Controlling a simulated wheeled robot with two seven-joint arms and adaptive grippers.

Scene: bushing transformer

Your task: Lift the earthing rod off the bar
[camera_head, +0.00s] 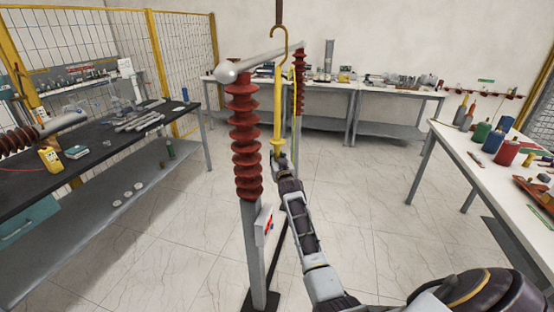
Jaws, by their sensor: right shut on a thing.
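The yellow earthing rod (278,105) stands upright beside the silver bar (253,62), with its hook (286,37) at the top. The hook's curve shows above the bar; I cannot tell whether it touches the bar. The bar runs across the tops of two ribbed red-brown insulators, a near one (245,140) and a far one (299,82). My right gripper (280,158) is shut on the lower end of the rod, below its yellow collar. Its fingers are small and partly hidden by the wrist. My left gripper is not in view.
A grey post (252,250) with a small white box (263,224) carries the near insulator, close left of my arm. A dark bench (90,165) stands left, a white table (480,160) with bottles right, and white tables (385,90) behind. Tiled floor lies between.

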